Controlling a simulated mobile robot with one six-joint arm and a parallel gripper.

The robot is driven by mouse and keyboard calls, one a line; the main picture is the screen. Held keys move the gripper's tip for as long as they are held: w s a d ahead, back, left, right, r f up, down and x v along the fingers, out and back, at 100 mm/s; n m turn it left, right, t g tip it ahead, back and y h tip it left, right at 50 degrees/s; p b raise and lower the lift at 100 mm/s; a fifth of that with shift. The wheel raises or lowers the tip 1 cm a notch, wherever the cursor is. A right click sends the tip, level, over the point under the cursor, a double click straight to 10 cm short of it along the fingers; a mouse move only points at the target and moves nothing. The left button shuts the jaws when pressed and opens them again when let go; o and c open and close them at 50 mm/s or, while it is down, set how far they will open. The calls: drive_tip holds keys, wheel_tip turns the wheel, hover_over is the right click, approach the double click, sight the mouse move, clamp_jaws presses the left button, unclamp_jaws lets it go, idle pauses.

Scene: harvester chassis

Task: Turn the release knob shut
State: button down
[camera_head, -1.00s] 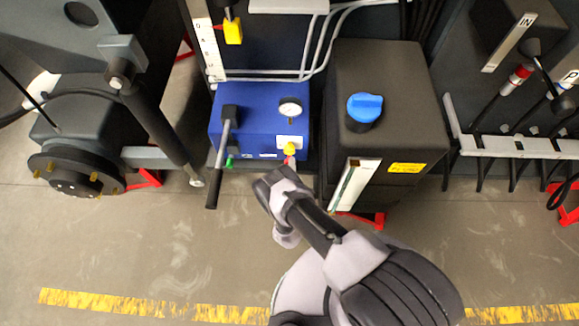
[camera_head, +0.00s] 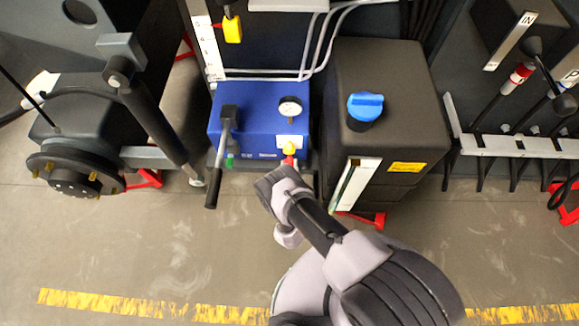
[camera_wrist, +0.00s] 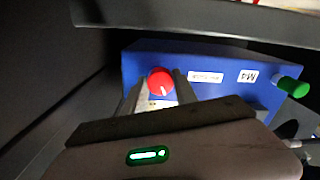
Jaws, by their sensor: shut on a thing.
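A blue pump unit (camera_head: 258,130) has a red knob (camera_wrist: 160,81) on its front face, with a white label under it in the wrist view. A green knob (camera_wrist: 292,87) stands out at the other end of that face and shows at the lower left of the unit in the head view (camera_head: 229,160). My gripper (camera_wrist: 161,86) is shut on the red knob, with one finger on each side. In the head view my wrist hides most of the gripper, and the red knob (camera_head: 290,160) shows only in part below a yellow piece (camera_head: 290,149).
A black-gripped lever (camera_head: 213,185) hangs at the unit's left front. A gauge (camera_head: 289,109) sits on its top. A dark tank (camera_head: 385,80) with a blue cap (camera_head: 365,106) stands close on the right. The floor (camera_head: 180,250) in front is clear.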

drive_tip(key=m, duration=0.5)
idle(0.7)
drive_tip(key=c, duration=1)
unclamp_jaws()
